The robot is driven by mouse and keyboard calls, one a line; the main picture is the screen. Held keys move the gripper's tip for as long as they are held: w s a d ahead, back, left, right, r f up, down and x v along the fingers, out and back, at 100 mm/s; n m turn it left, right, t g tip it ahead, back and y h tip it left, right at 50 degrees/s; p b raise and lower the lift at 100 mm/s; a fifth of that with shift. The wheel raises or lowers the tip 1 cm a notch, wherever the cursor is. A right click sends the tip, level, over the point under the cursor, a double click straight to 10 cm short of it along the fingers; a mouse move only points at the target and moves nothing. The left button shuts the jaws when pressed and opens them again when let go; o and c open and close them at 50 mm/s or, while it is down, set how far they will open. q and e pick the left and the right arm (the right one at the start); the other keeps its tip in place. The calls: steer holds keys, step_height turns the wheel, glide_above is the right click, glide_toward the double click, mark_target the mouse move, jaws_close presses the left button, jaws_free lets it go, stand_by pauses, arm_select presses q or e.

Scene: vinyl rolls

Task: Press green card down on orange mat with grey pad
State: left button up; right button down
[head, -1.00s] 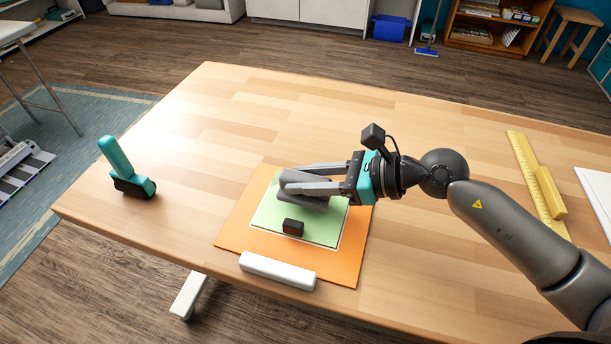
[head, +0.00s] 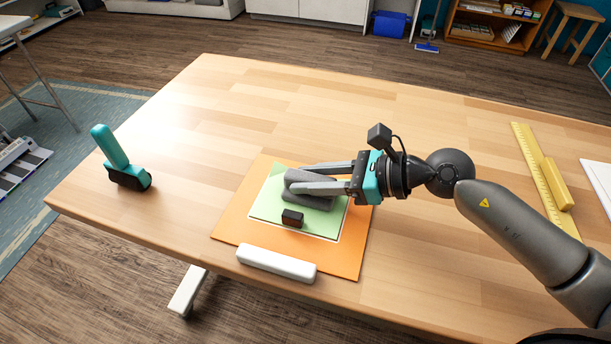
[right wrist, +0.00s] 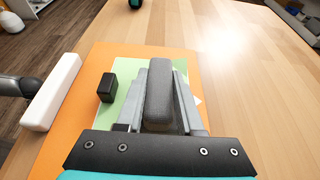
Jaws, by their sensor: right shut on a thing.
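The green card (head: 270,205) lies on the orange mat (head: 232,222), with a thin white border showing along its edges. My right gripper (head: 297,178) is shut on the grey pad (head: 322,204). The pad is over the right part of the card, on it or just above it; I cannot tell whether they touch. In the right wrist view the pad (right wrist: 160,92) sits between the two fingers, with green card (right wrist: 132,66) showing to its left. The pad and fingers hide part of the card. My left gripper is not in view.
A small black block (head: 292,218) is on the card's near part. A white bar (head: 277,264) lies along the mat's near edge. A teal-handled roller (head: 120,162) stands at left. A yellow ruler (head: 545,180) with a yellow block lies at right. The table behind the mat is clear.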

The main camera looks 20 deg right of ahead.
mark_target(338, 200)
steer(key=shift+s+d+b, duration=0.45)
steer(key=shift+s+d, duration=0.3)
steer(key=shift+d, duration=0.3)
steer(key=shift+s+d+b, duration=0.4)
steer(key=shift+s+d, duration=0.3)
steer(key=shift+d, duration=0.35)
steer(key=shift+w+a+p, duration=0.3)
steer(key=shift+w+a, duration=0.45)
steer(key=shift+a, duration=0.3)
steer(key=shift+w+a+p, duration=0.65)
steer(key=shift+w+a, duration=0.2)
steer(key=shift+a, duration=0.45)
steer(key=shift+w+a+p, duration=0.65)
steer(key=shift+w+a, duration=0.25)
steer(key=shift+a, duration=0.45)
steer(key=shift+w+a+p, duration=0.65)
steer(key=shift+w+a, duration=0.2)
steer(key=shift+a, duration=0.45)
steer(key=shift+f, duration=0.1)
